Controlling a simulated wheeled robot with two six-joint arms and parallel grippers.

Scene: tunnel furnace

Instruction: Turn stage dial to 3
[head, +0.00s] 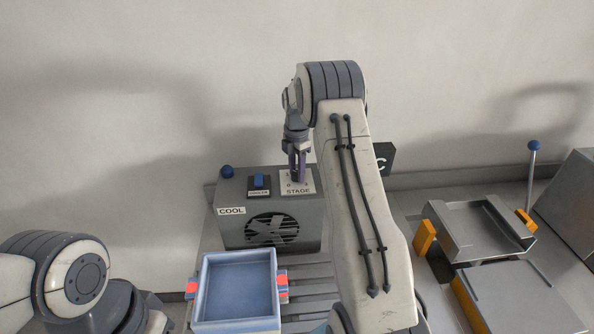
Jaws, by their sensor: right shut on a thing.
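The stage dial's white plate (311,187), marked STAGE, sits on top of the grey COOL box (230,231). My right gripper (298,178) points down onto the dial from above and is shut on it. The dial knob itself is mostly hidden by the fingers, and I cannot tell which number it points at. A 0 and parts of other marks show on the plate. My left arm shows at the lower left, but its gripper is out of view.
A blue switch (259,181) and a blue ball knob (227,172) are left of the dial. A blue tray (200,291) with red-marked side handles stands in front. Metal trays with orange grips (424,238) and a blue-topped lever (532,160) are at right.

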